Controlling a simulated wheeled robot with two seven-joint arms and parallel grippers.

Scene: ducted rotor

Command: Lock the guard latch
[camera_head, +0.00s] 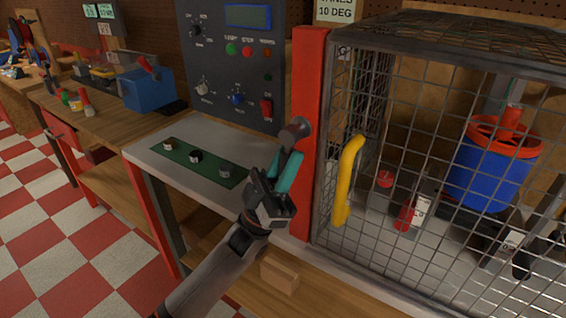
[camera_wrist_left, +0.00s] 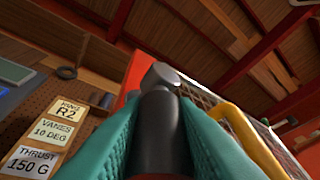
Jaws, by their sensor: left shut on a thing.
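The guard is a wire mesh cage (camera_head: 390,150) with a yellow handle (camera_head: 346,180) on its front, and it looks closed against a red post (camera_head: 308,120). A dark latch lever (camera_head: 297,130) with a rounded end stands out at the post. My left gripper (camera_head: 287,168) has its teal fingers shut on this lever from below. In the left wrist view the grey-black latch lever (camera_wrist_left: 160,115) stands between both fingers, with its wider end beyond the tips. The latch's pivot and catch are hidden. My right gripper is not in view.
Inside the cage is a blue duct with an orange rim (camera_head: 495,165). A control panel (camera_head: 236,60) stands behind the left arm. A green strip with several round pieces (camera_head: 180,150) lies on the grey bench top. A small wooden block (camera_head: 279,275) is below the gripper.

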